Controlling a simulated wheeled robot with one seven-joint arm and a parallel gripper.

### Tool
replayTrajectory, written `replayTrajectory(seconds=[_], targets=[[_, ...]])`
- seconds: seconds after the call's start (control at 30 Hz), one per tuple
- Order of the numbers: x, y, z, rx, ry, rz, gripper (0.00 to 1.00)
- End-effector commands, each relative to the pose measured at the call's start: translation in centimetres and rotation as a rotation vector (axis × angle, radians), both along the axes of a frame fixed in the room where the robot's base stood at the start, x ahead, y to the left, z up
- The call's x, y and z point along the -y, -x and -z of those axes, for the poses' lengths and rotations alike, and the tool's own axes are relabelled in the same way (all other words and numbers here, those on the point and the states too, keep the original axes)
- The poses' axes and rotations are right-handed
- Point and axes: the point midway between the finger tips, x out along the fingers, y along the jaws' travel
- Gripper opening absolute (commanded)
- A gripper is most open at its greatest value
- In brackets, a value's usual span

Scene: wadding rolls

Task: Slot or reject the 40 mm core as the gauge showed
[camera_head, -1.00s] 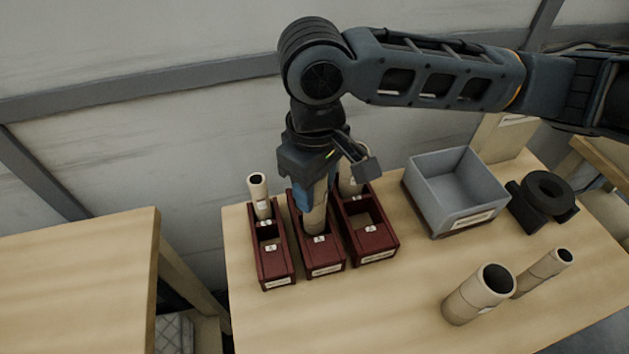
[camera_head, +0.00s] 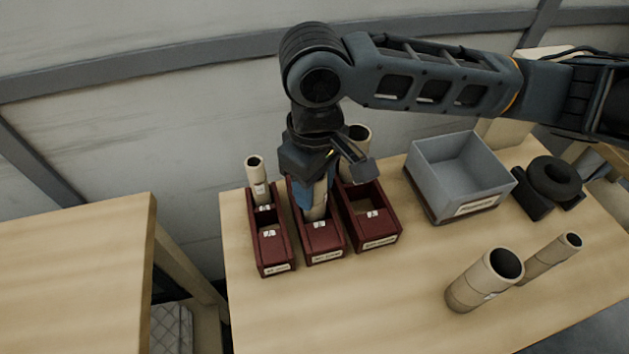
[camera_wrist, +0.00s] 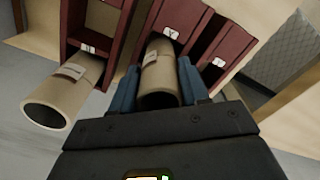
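My gripper (camera_head: 313,197) points down over the middle of three dark red boxes, the middle box (camera_head: 325,255). Its blue fingers are shut on a tan cardboard core (camera_head: 318,205) that stands upright with its lower end inside that box. In the wrist view the held core (camera_wrist: 160,80) sits between the two fingers, with a pale label on its side. The core's bottom end is hidden. The left box (camera_head: 276,265) has a thin core (camera_head: 259,185) standing at its back. The right box (camera_head: 376,240) has a wider core (camera_head: 357,135) at its back, partly hidden by my gripper.
A grey open bin (camera_head: 462,185) with a front label stands right of the boxes. A black ring-shaped device (camera_head: 548,185) is beyond it. A wide core (camera_head: 483,280) and a thinner core (camera_head: 550,258) stand at the front right. The front middle of the table (camera_head: 350,310) is clear.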

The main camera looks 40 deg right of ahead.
Motion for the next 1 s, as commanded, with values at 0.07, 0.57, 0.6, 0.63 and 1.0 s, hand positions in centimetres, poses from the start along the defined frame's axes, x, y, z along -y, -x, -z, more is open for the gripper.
replayTrajectory(seconds=[0.07, 0.57, 0.6, 0.63, 1.0], targets=[[0.0, 0.0, 0.0, 0.000, 0.000, 0.000, 0.53], [0.0, 0.0, -0.4, 0.001, 0.000, 0.000, 0.71], [0.0, -0.1, -0.7, 0.002, 0.000, 0.000, 0.71], [0.0, -0.1, -1.1, 0.002, 0.000, 0.000, 0.71], [0.0, -0.1, -6.7, 0.002, 0.000, -0.001, 0.71]])
